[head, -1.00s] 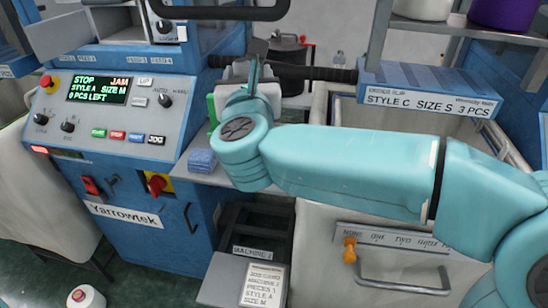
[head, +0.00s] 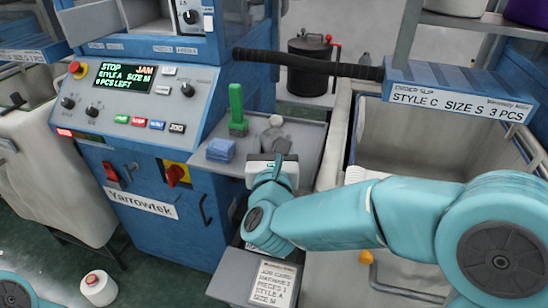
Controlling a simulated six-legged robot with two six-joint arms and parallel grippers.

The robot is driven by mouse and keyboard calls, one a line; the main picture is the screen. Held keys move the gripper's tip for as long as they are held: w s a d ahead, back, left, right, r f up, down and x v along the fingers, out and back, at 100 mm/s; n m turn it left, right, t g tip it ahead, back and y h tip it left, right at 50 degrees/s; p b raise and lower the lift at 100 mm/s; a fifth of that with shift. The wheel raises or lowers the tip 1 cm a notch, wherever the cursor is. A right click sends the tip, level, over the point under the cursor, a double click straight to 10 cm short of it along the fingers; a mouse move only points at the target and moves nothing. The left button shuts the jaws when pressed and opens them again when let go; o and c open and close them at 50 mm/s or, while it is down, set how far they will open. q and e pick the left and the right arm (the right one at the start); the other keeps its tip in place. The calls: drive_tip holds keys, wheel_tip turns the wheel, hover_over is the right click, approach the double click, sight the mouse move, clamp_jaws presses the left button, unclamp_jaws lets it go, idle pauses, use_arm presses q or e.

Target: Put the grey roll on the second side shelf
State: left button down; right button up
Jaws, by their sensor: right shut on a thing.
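My right gripper (head: 277,158) reaches over the front of the grey side shelf (head: 312,138) beside the blue knitting machine. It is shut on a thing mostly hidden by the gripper. A rounded grey thing, seemingly the grey roll (head: 276,134), shows just beyond the fingertips, at the shelf. I cannot tell whether it rests on the shelf or hangs just above it. Only a bit of my left arm shows at the lower left corner; its gripper is out of view.
A blue block (head: 220,149) and a green-handled tool (head: 237,108) stand on the shelf, left of my gripper. A black bar (head: 310,65) crosses behind. A bin (head: 405,140) is at right. A white cone (head: 98,287) stands on the floor. A dark lidded pot (head: 309,68) is behind.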

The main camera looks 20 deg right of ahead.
wheel_tip(320, 180, down, 3)
drive_tip(key=shift+w+f, duration=0.1)
drive_tip(key=shift+r, duration=0.2)
drive_tip(key=shift+f+b, duration=0.25)
drive_tip(key=shift+b, duration=0.05)
drive_tip(key=o, duration=1)
drive_tip(key=shift+r, duration=0.1)
drive_tip(key=shift+o, duration=0.2)
